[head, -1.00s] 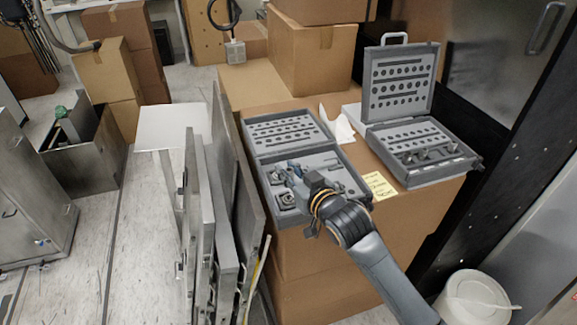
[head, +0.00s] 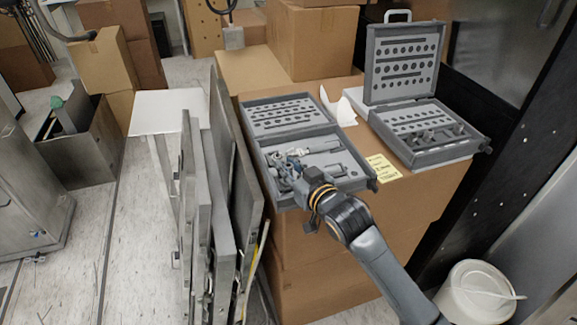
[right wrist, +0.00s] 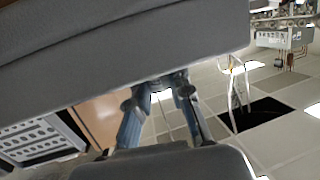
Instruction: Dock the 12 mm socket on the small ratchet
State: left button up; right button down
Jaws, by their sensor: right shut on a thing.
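The left grey tool case (head: 255,158) lies open on a cardboard box, its lid with rows of holes folded back. Several metal tools lie in its tray, including a light-coloured one (head: 318,147) and a darker one (head: 331,170). I cannot tell which is the small ratchet or the 12 mm socket. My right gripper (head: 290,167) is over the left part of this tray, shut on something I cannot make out. Its blue-grey fingers show in the right wrist view (right wrist: 163,90), with a large grey surface close above them. My left gripper is not in view.
A second open case (head: 440,150) stands to the right, with dark pieces at its front edge. A yellow note (head: 382,168) and white paper (head: 343,108) lie between the cases. Upright metal panels (head: 215,190) stand left of the box. A white bucket (head: 472,292) is at lower right.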

jog(key=shift+p, duration=0.65)
dwell(0.7)
jog(key=shift+f+b, duration=0.35)
jog(key=shift+f, duration=0.3)
dwell(0.3)
jog(key=c, duration=1.5)
grip_release()
jog(key=shift+s+d+r+p, duration=0.35)
jog(key=shift+s+p, duration=0.25)
jog(key=shift+p, duration=0.1)
jog(key=shift+p+v, duration=1.35)
jog(key=shift+v, duration=0.7)
jog(key=p+v, duration=0.3)
jog(key=v, duration=0.2)
jog(key=shift+s+d+f, duration=0.1)
jog(key=shift+s+d, duration=0.05)
jog(key=shift+s, duration=0.15)
